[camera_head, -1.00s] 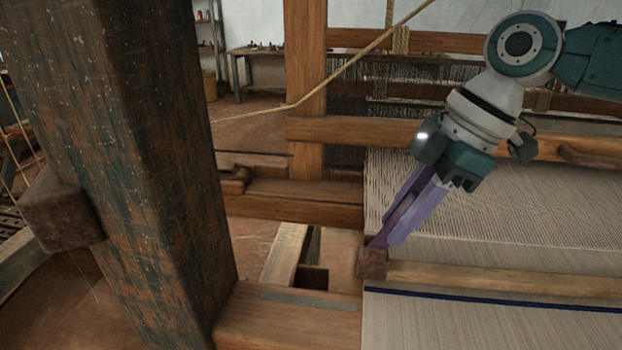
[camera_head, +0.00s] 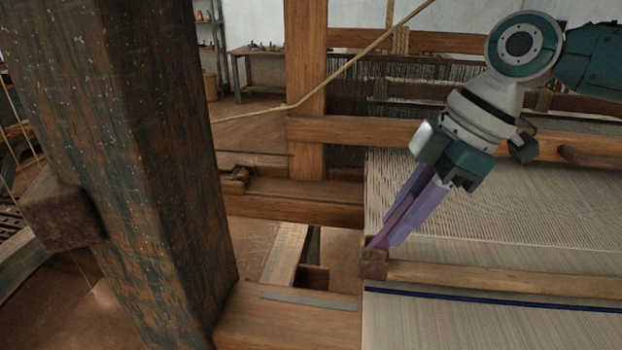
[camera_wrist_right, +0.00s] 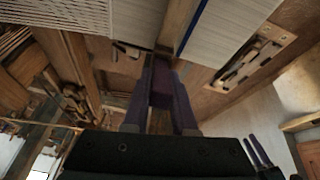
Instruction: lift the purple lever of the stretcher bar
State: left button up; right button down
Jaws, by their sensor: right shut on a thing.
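The stretcher bar (camera_head: 500,279) is a pale wooden rod lying across the woven cloth, with a brown block (camera_head: 373,264) at its left end. The purple lever (camera_head: 399,218) rises from this block, tilted up to the right, mostly hidden between the fingers. My right gripper (camera_head: 388,238), with lighter purple fingers, reaches down from the upper right and is shut on the lever. In the right wrist view the dark purple lever (camera_wrist_right: 161,86) sits between the two fingers.
A thick dark wooden post (camera_head: 115,150) fills the left side. A loom beam (camera_head: 290,318) lies below the bar's left end. Warp threads (camera_head: 480,205) spread behind the bar, and a rope (camera_head: 340,72) slants across above. A blue stripe (camera_head: 490,299) crosses the cloth in front.

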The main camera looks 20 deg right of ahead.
jog(key=shift+s+d+f+b, duration=0.1)
jog(key=shift+f+b, duration=0.15)
jog(key=shift+b, duration=0.1)
jog(key=shift+d+t+y+b, duration=0.2)
jog(key=shift+t+y+b, duration=0.1)
jog(key=shift+y, duration=0.3)
jog(key=shift+r, duration=0.1)
jog(key=c, duration=0.7)
grip_release()
jog(key=shift+b+v, duration=0.85)
jog(key=shift+v, duration=4.15)
